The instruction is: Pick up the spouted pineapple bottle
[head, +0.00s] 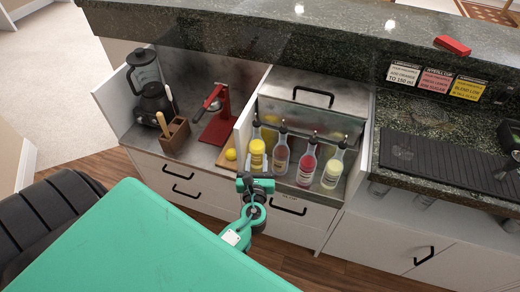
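Several spouted bottles stand upright in a row in the metal well of the bar. The leftmost has a bright yellow label or filling (257,155). Beside it stand a brownish-pink bottle (281,160), a red bottle (306,169) and a pale yellow bottle (332,173). The labels are too small to read, so I cannot tell for certain which is pineapple. My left gripper (256,178) is at the well's front edge, just below the bright yellow bottle in the picture. It overlaps the bottle's lower part; contact and finger opening are unclear. My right gripper is out of view.
Left of the well are a dark blender (151,98), a wooden utensil box (174,136), a red press (215,125) and a lemon (231,154). A white divider (245,122) borders the well. A black drain mat (448,162) lies on the right counter.

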